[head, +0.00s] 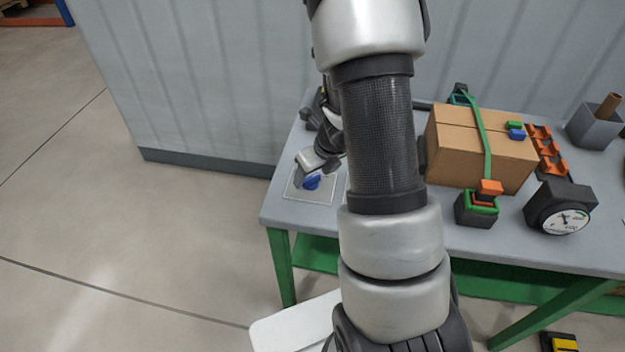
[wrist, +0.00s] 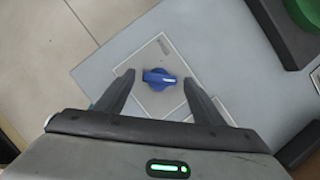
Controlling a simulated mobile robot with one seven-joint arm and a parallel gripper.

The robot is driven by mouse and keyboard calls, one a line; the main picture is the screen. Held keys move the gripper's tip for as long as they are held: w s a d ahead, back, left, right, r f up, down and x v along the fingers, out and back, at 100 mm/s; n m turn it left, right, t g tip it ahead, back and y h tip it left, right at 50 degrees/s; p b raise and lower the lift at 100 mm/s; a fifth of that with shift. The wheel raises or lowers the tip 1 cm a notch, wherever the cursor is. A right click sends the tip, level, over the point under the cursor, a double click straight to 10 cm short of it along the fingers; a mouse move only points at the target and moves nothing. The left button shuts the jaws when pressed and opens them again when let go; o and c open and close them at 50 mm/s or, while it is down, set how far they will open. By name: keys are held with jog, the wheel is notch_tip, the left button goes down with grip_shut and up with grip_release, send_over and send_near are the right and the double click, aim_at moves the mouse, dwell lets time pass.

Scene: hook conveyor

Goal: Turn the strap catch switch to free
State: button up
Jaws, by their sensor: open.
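The strap catch switch is a blue rotary knob (wrist: 159,79) on a light square plate (wrist: 146,52) set on the grey table top. In the wrist view its pointer lies roughly crosswise. My gripper (wrist: 157,84) is open, with one finger on each side of the knob and a gap on both sides. In the head view the knob (head: 312,182) shows just below my gripper (head: 318,168), near the table's left corner. A green strap (head: 484,135) runs over a cardboard box (head: 458,145) down to an orange and green catch (head: 484,203). Any plate lettering is too small to read.
A round dial gauge (head: 562,210) stands right of the catch. An orange rack (head: 546,150) and a grey bin (head: 597,122) with a brown roll stand farther right. A corrugated wall (head: 200,90) is behind the table (head: 400,225). The floor on the left is clear.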

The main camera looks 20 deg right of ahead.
jog(key=shift+w+f, duration=0.2)
jog(key=shift+f, duration=0.25)
jog(key=c, duration=1)
jog(key=shift+c, duration=0.2)
